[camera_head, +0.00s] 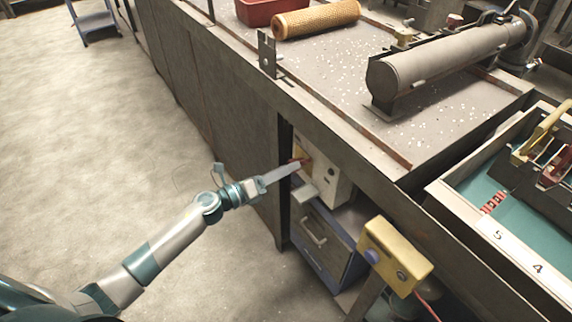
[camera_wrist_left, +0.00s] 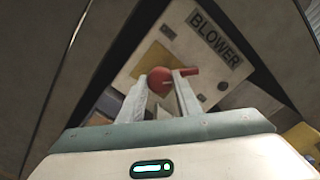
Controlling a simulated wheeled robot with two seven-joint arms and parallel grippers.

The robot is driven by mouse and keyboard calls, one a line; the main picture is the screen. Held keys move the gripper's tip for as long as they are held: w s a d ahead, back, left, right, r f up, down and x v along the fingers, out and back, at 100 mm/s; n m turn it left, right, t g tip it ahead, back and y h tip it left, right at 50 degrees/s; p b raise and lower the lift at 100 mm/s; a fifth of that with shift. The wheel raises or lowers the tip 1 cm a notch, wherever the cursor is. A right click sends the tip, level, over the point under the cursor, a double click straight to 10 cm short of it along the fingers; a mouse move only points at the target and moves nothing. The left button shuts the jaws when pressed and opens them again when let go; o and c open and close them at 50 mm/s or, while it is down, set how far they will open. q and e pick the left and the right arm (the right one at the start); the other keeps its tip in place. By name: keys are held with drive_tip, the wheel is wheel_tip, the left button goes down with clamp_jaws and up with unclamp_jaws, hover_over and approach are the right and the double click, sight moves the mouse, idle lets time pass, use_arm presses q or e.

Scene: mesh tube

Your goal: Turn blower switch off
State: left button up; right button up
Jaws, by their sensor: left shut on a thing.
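The blower switch box (camera_head: 330,186) is a pale unit mounted under the bench's front edge. In the left wrist view its panel (camera_wrist_left: 150,58) carries a black BLOWER label (camera_wrist_left: 215,37). The red switch handle (camera_wrist_left: 158,80) has a round knob and a short bar pointing right, over a yellow plate. My left gripper (camera_head: 298,164) reaches the front of the box. In the left wrist view its fingers (camera_wrist_left: 164,82) are on either side of the red handle, shut on it. The fingers hide part of the handle. My right gripper is not in view.
A yellow control box (camera_head: 397,256) stands on a post to the right. A drawer cabinet (camera_head: 325,240) sits below. The bench (camera_head: 330,75) holds a metal cylinder (camera_head: 440,62), a mesh tube (camera_head: 316,18) and a red bin (camera_head: 270,8).

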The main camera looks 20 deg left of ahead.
use_arm(q)
drive_tip(key=shift+n+p, duration=2.45)
drive_tip(key=shift+n, duration=1.85)
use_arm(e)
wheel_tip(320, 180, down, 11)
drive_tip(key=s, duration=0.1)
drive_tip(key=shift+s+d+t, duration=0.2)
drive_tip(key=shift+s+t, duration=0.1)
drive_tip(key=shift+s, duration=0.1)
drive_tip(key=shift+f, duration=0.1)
use_arm(q)
drive_tip(key=o, duration=1.1)
drive_tip(key=shift+c, duration=0.2)
drive_tip(key=b+v, duration=0.2)
drive_tip(key=v, duration=1.5)
drive_tip(key=shift+a, duration=0.2)
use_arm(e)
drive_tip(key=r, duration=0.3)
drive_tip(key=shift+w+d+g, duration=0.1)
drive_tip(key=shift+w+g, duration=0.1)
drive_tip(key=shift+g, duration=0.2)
